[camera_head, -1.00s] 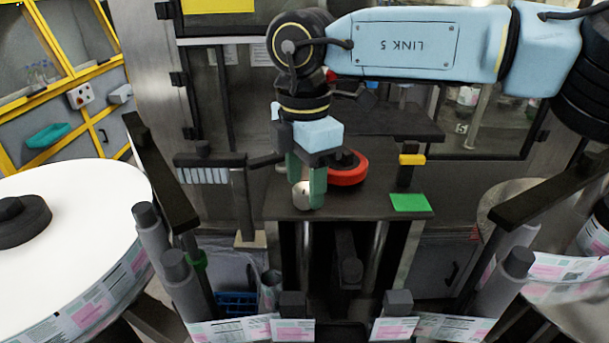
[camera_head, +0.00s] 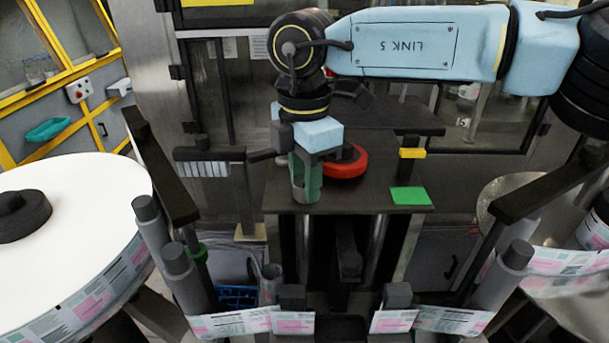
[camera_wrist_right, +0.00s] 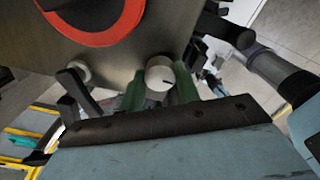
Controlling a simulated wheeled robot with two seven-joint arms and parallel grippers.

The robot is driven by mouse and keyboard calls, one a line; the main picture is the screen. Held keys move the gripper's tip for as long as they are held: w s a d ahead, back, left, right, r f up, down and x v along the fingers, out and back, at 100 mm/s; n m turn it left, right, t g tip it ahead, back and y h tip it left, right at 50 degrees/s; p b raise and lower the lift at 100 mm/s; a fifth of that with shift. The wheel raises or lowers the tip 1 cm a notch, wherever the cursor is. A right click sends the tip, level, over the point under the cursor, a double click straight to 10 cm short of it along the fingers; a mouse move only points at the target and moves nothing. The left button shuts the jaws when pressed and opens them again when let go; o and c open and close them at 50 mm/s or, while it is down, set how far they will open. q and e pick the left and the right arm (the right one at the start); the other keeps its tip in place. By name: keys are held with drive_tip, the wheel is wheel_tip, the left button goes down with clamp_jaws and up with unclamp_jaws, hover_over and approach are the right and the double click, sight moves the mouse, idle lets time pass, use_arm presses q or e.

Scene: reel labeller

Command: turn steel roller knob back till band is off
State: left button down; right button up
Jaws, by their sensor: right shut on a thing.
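The steel roller knob (camera_wrist_right: 160,73) is a small pale metal cylinder with a dark mark on its face. In the right wrist view it sits between the two green fingers of my right gripper (camera_wrist_right: 158,88), which is shut on it. In the head view my right gripper (camera_head: 306,180) points down at the front left of the dark machine plate (camera_head: 345,204), and its fingers mostly hide the knob. The printed label band (camera_head: 235,322) shows in white and pink pieces along the bottom. My left gripper is not in view.
A red disc (camera_head: 347,166) with a black hub sits just right of my right gripper. A green pad (camera_head: 410,196) and a yellow block (camera_head: 412,153) are further right. A large white reel (camera_head: 85,200) stands at left. Grey posts (camera_head: 187,277) flank the front.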

drive_tip(key=n+b, duration=0.2)
drive_tip(key=shift+f+n+b, duration=0.15)
drive_tip(key=shift+n+b, duration=0.2)
drive_tip(key=shift+n, duration=0.05)
drive_tip(key=n+b, duration=0.1)
drive_tip(key=n, duration=0.1)
drive_tip(key=shift+n+b, duration=0.35)
drive_tip(key=shift+n, duration=0.05)
drive_tip(key=n+b, duration=0.1)
drive_tip(key=n, duration=0.2)
drive_tip(key=shift+n, duration=0.3)
drive_tip(key=n+b, duration=0.1)
drive_tip(key=n, duration=0.3)
drive_tip(key=shift+n, duration=0.3)
drive_tip(key=n, duration=0.4)
drive_tip(key=shift+n, duration=0.3)
drive_tip(key=n, duration=0.5)
drive_tip(key=shift+r, duration=0.2)
drive_tip(key=n+p, duration=0.1)
drive_tip(key=n, duration=0.4)
drive_tip(key=shift+n, duration=0.4)
drive_tip(key=n, duration=0.5)
drive_tip(key=shift+n, duration=0.3)
